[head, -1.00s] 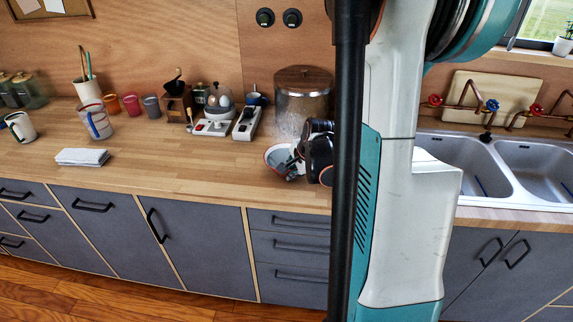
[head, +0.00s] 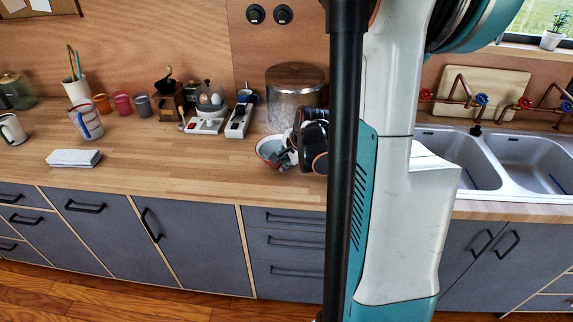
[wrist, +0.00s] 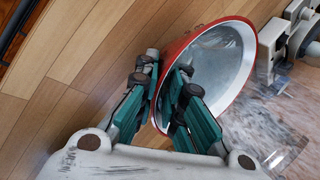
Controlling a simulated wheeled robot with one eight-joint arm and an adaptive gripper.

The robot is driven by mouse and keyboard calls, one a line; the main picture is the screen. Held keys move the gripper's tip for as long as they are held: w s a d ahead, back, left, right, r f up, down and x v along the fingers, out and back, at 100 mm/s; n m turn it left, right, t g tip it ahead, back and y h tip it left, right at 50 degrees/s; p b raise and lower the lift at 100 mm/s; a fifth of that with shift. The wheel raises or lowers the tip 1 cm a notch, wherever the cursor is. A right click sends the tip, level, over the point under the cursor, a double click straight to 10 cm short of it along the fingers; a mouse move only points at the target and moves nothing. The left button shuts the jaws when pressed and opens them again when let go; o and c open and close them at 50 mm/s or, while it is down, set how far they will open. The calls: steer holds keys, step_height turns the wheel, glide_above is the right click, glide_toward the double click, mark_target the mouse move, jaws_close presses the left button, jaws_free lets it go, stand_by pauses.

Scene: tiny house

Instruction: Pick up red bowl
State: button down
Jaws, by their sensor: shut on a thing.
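The red bowl has a pale inside and a red rim. In the head view the bowl (head: 268,147) is over the counter in front of the metal canister, partly hidden by my gripper. In the wrist view the bowl (wrist: 228,62) shows its open inside. My gripper (wrist: 163,82) is shut on the bowl's wall at the rim, one finger outside and one inside. It also shows in the head view as my gripper (head: 285,160), at the bowl's right side. The bowl looks slightly tilted. Its underside is hidden, and I cannot tell how far it is off the counter.
A metal canister (head: 295,98) stands just behind the bowl. An egg cooker (head: 209,108) and a power strip (head: 238,121) are to its left. A folded cloth (head: 75,158) lies farther left, with clear counter between. The double sink (head: 460,150) is at the right.

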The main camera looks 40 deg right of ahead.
step_height(320, 180, up, 17)
steer(key=p, duration=0.5)
steer(key=shift+r+p, duration=0.2)
steer(key=shift+p, duration=0.15)
stand_by(0.3)
steer(key=shift+r, duration=0.1)
